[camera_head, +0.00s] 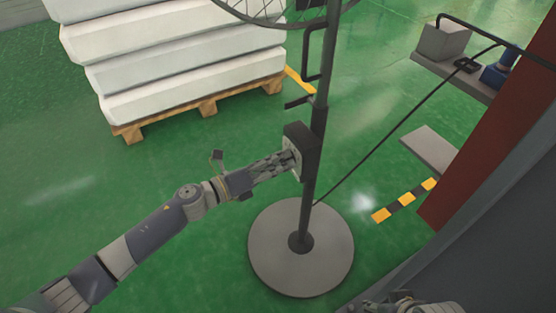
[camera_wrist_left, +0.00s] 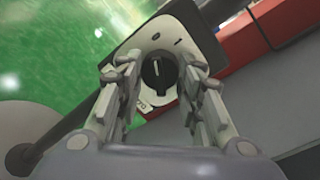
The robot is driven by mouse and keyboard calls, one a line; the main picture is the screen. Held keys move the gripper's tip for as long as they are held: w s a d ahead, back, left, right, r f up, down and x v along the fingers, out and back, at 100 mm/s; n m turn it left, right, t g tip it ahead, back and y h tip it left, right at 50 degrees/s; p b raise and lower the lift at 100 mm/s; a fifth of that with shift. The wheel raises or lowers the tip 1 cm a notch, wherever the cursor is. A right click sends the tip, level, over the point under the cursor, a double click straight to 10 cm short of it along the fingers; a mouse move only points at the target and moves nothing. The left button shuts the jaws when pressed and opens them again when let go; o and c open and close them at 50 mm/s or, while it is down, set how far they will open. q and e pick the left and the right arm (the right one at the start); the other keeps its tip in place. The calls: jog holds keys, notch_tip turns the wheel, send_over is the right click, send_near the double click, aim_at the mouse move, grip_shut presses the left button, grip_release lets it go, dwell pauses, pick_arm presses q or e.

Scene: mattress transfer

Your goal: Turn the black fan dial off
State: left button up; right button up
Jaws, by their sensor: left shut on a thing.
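The black fan dial (camera_wrist_left: 159,73) sits on a pale round-ended plate (camera_wrist_left: 148,47) of the dark control box (camera_wrist_left: 184,32). A light pointer line on the dial faces roughly up in the left wrist view, and small marks show around it. My left gripper (camera_wrist_left: 160,88) has its fingers on either side of the dial and is shut on it. In the head view my left gripper (camera_head: 286,162) reaches the box (camera_head: 303,150) on the fan pole (camera_head: 318,120), hiding the dial. A part at the bottom edge may be my right gripper (camera_head: 405,303); its fingers cannot be made out.
The fan's round grey base (camera_head: 300,270) stands on the green floor, with its wire cage (camera_head: 285,18) above. White mattresses (camera_head: 180,60) lie on a wooden pallet (camera_head: 205,103) behind. A cable (camera_head: 400,113) runs to a shelf (camera_head: 455,75) at right. Floor at left is clear.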

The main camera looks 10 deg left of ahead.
dwell(0.4)
pick_arm(q)
jog(key=o, duration=1.1)
jog(key=shift+c, duration=0.2)
jog(key=shift+a, duration=0.15)
jog(key=v, duration=1.1)
jog(key=shift+s+a, duration=0.3)
